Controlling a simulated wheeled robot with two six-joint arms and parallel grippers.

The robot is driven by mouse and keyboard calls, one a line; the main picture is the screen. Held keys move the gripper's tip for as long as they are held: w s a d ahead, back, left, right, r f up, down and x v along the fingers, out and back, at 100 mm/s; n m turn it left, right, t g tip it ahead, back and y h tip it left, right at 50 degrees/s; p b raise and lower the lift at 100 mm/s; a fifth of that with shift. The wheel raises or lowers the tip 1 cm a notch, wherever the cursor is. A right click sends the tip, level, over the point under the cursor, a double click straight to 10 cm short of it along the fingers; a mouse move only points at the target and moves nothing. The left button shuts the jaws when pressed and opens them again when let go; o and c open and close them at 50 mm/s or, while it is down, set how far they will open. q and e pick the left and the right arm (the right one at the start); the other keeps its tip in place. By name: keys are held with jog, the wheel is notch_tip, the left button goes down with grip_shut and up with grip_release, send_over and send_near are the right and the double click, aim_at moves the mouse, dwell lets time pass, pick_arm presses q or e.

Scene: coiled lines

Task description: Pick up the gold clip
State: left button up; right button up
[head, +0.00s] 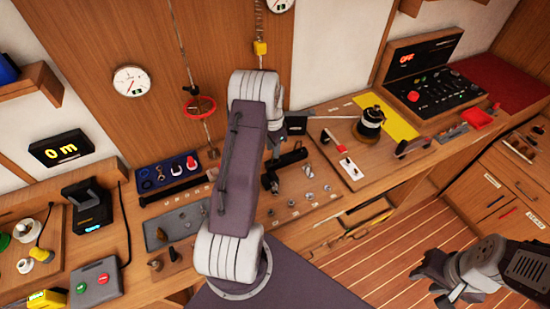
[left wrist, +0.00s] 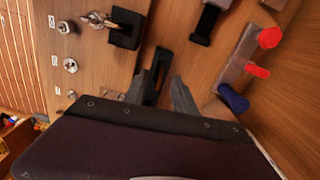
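I cannot single out the gold clip with certainty. In the left wrist view a small metal clip-like loop (left wrist: 97,20) with a brownish sheen lies against a black block (left wrist: 125,28), up and left of my fingers. My left gripper (left wrist: 158,84) has its two fingers apart, over the wooden bench with a black slotted piece beyond them. In the head view my left gripper (head: 271,182) is partly hidden by my arm, above the labelled board. My right gripper (head: 433,283) hangs at lower right over the floor, far from the bench; its fingers are unclear.
A blue tray (head: 147,162) holds several small fittings. A grey tray (head: 157,236) lies in front of it. Small knobs (left wrist: 70,65) with labels line the board. A red-and-blue-ended bar (left wrist: 238,68) lies to the right. The striped floor (head: 350,265) is clear.

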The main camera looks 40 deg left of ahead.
pick_arm(q)
notch_tip(320, 180, down, 2)
jog(key=shift+f, duration=0.25)
jog(key=shift+w+a+f, duration=0.1)
jog(key=shift+a+f, duration=0.05)
jog(key=shift+f, duration=0.2)
jog(key=shift+r, duration=0.1)
grip_shut()
pick_arm(e)
jog(key=shift+r, duration=0.65)
